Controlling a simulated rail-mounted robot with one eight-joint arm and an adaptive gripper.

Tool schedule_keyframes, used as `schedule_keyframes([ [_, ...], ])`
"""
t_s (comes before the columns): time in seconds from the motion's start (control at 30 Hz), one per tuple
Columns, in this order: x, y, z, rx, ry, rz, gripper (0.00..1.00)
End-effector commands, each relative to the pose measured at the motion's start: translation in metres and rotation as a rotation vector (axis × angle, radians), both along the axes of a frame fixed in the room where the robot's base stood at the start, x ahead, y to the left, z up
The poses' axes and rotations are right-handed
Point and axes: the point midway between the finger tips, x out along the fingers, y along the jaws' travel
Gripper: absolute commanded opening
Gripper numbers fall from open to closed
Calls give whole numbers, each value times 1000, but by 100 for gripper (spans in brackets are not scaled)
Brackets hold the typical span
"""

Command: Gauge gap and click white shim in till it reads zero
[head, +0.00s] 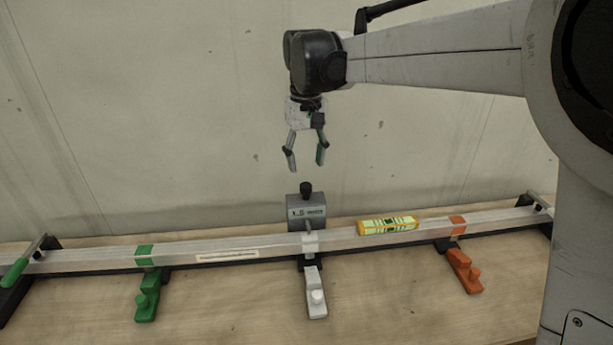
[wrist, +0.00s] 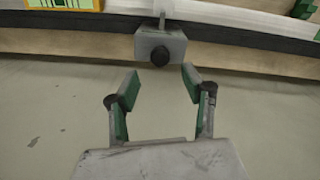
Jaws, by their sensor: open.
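A grey gauge (head: 306,211) with a black knob and a display stands behind the aluminium rail (head: 190,250); its display seems to read about 1.5. In the wrist view the gauge (wrist: 160,46) lies just beyond my fingertips. A white band (head: 310,243) sits on the rail there. My gripper (head: 305,160) is open and empty above the gauge, apart from it. Its fingers also show in the wrist view (wrist: 160,90).
A green shim (head: 147,298) lies at the left and an orange shim (head: 464,270) at the right, both in front of the rail. A yellow spirit level (head: 388,226) rests on the rail. A green-handled clamp (head: 22,264) holds the left end. The wall is behind.

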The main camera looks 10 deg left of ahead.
Motion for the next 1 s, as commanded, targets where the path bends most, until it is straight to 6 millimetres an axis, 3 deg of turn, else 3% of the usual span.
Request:
schedule_keyframes([
  [0.23, 0, 0, 31, 0, 0, 0, 44],
  [0.73, -1, -3, 37, 2, -3, -4, 44],
  [0.87, -9, -23, 43, 13, -27, -29, 44],
  [1.0, -27, -61, 51, 37, -78, -80, 44],
])
